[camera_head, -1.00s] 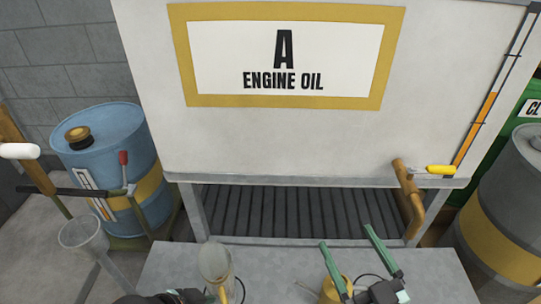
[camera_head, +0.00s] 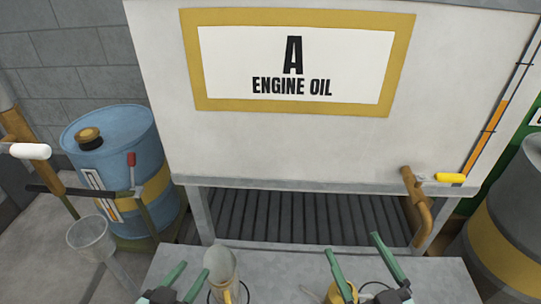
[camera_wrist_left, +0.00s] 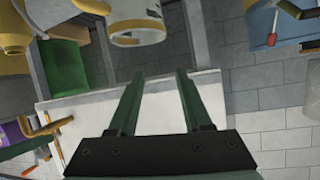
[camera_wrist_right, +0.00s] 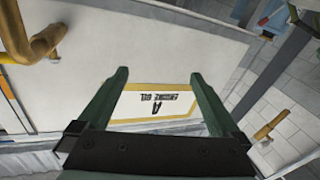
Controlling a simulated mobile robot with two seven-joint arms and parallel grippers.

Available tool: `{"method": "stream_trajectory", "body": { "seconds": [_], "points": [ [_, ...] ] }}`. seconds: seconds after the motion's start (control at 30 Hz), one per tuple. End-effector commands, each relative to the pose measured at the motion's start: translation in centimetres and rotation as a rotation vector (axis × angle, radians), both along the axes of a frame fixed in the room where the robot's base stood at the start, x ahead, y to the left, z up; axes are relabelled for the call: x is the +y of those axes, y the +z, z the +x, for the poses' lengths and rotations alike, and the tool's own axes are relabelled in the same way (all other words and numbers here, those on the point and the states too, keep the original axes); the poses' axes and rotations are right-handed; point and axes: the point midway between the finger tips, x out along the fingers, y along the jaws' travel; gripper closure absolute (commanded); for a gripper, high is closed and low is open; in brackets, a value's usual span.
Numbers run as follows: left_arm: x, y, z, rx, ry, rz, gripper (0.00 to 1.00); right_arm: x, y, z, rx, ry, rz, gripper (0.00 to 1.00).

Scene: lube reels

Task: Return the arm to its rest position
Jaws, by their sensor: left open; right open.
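My left gripper (camera_head: 195,268) is at the bottom of the head view, just left of a clear measuring jug (camera_head: 220,268) on the grey bench (camera_head: 260,262). Its two green fingers stand apart with nothing between them, as the left wrist view also shows (camera_wrist_left: 157,78). My right gripper (camera_head: 352,243) is above the right part of the bench, fingers apart and empty. In the right wrist view its fingers (camera_wrist_right: 158,74) frame the "A ENGINE OIL" sign. A yellow object (camera_head: 340,292) shows partly behind the right gripper.
A white tank (camera_head: 300,150) stands behind the bench, with a brown pipe (camera_head: 418,205) and yellow-handled valve (camera_head: 450,178). A blue drum (camera_head: 115,140) and a funnel (camera_head: 90,237) are at left. A grey drum (camera_head: 505,240) is at right.

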Motion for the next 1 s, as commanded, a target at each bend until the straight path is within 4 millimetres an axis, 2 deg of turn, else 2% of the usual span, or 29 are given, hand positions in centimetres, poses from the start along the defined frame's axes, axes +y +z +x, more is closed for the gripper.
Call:
{"method": "stream_trajectory", "body": {
  "seconds": [0.13,0.3,0.37,0.4,0.73,1.0],
  "points": [
    [-1.4,3.4,1.2,-0.218,-0.051,-0.032,0.51,0.0,0.0,0.0,0.0,0.0,0.0,0.0],
    [-2.7,7.0,1.2,-0.43,-0.104,-0.072,0.51,0.0,0.0,0.0,0.0,0.0,0.0,0.0],
    [-3.1,8.2,1.0,-0.494,-0.121,-0.085,0.51,0.0,0.1,0.0,0.003,0.0,0.0,0.0],
    [-2.9,8.8,1.1,-0.447,-0.109,-0.083,0.51,-0.1,0.8,0.0,0.042,-0.007,-0.001,0.0],
    [-1.9,7.2,-0.3,-0.155,-0.051,-0.084,0.51,-1.1,-0.7,-1.4,0.33,-0.051,-0.004,0.0],
    [-1.0,5.7,-4.2,0.135,0.005,-0.089,0.51,-2.0,-2.2,-5.3,0.622,-0.094,-0.003,0.0]
  ]
}}
